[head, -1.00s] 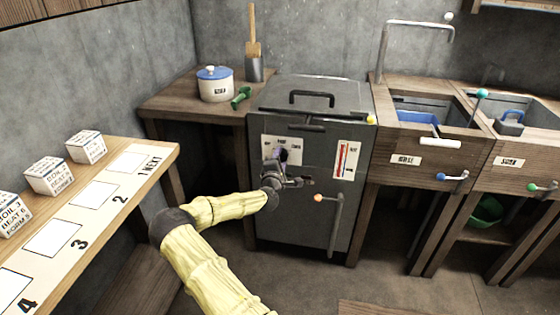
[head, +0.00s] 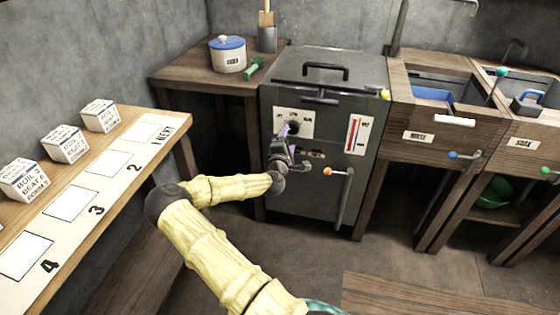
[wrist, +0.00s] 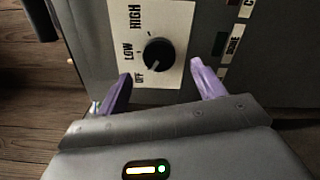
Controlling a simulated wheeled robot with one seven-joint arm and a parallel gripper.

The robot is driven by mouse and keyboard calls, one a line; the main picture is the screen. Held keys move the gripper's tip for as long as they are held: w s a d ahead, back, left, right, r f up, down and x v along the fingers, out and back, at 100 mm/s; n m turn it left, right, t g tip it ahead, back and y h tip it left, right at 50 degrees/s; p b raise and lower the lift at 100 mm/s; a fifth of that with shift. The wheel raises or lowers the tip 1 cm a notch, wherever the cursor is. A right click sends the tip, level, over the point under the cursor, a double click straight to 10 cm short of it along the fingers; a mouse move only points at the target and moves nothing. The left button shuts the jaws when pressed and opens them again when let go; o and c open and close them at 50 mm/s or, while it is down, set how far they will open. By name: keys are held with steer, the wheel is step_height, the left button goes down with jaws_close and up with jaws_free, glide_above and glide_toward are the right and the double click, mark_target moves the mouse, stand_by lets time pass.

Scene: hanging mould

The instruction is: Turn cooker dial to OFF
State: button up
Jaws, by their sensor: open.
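The grey cooker (head: 308,204) stands against the back wall, with a white dial plate (head: 305,120) on its front. In the wrist view the black round dial (wrist: 158,54) sits on that plate (wrist: 175,20), beside the words OFF, LOW and HIGH. In the head view my gripper (head: 288,132) is in front of the plate and hides the dial.
A red gauge (head: 354,134) and an orange-knobbed lever (head: 328,171) are right of the plate. A lidded pot (head: 228,56) stands on the table to the left. Sinks are at right; a bench with white boxes (head: 66,144) is at left.

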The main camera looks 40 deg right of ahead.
steer(key=p+v, duration=0.1)
steer(key=v, duration=1.1)
steer(key=shift+p, duration=0.4)
steer(key=shift+s, duration=0.1)
